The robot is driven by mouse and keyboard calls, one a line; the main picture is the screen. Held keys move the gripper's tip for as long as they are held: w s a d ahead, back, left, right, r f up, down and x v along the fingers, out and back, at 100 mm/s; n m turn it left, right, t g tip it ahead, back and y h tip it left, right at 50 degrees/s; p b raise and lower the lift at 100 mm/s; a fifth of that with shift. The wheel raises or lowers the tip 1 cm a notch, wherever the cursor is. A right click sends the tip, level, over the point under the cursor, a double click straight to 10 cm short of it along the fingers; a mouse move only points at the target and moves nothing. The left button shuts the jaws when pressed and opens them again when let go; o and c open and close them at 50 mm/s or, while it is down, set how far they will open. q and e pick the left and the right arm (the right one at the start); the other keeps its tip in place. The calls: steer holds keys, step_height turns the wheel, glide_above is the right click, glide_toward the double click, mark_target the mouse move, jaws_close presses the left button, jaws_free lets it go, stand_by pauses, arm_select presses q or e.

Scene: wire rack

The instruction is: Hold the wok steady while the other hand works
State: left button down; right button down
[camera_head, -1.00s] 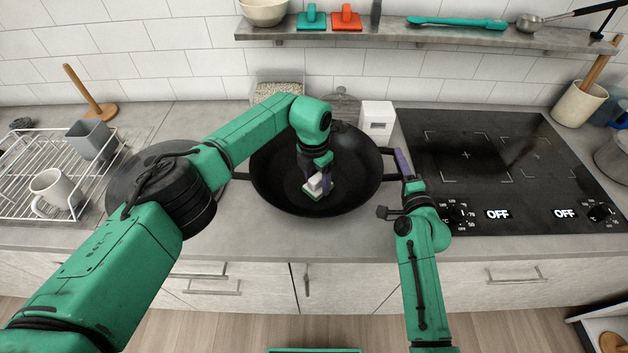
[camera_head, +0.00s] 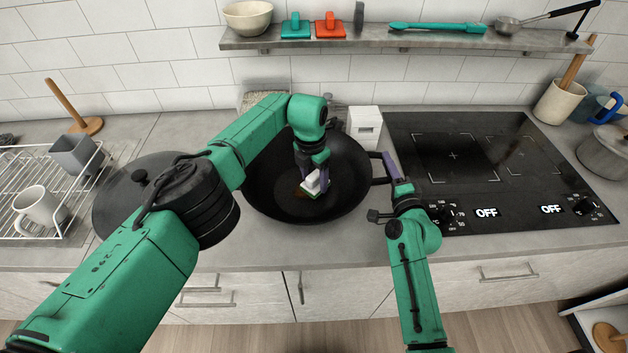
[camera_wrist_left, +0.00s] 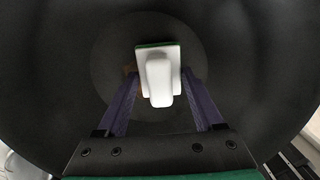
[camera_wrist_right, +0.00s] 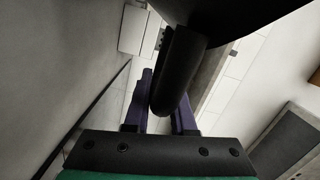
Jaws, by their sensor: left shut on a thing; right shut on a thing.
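A black wok (camera_head: 345,175) stands on the grey counter, left of the cooktop. My left gripper (camera_head: 311,184) reaches down into it, shut on a white-handled scrubber with a green base (camera_head: 313,186). The scrubber is at the wok's bottom; in the left wrist view the white handle (camera_wrist_left: 158,80) is between the purple fingers, with a small brownish patch (camera_wrist_left: 130,82) beside it. My right gripper (camera_head: 388,168) is shut on the wok's right handle (camera_head: 379,180). In the right wrist view the dark handle (camera_wrist_right: 178,75) lies between its fingers. My left arm hides part of the wok's left side.
A black cooktop (camera_head: 480,165) reading OFF lies at right. A white container (camera_head: 364,127) stands behind the wok. A dark lid (camera_head: 125,190) and a wire rack (camera_head: 75,215) with a mug (camera_head: 38,208) are at left. A shelf (camera_head: 400,38) runs above.

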arm_select(q)
step_height(320, 180, up, 11)
steer(key=shift+f, duration=0.2)
steer(key=shift+f, duration=0.15)
stand_by(0.5)
step_height(320, 180, down, 9)
steer(key=shift+s+r, duration=0.1)
steer(key=a, duration=0.2)
steer(key=a+f, duration=0.1)
steer(key=a, duration=0.2)
steer(key=shift+w, duration=0.2)
steer(key=shift+f, duration=0.9)
stand_by(1.0)
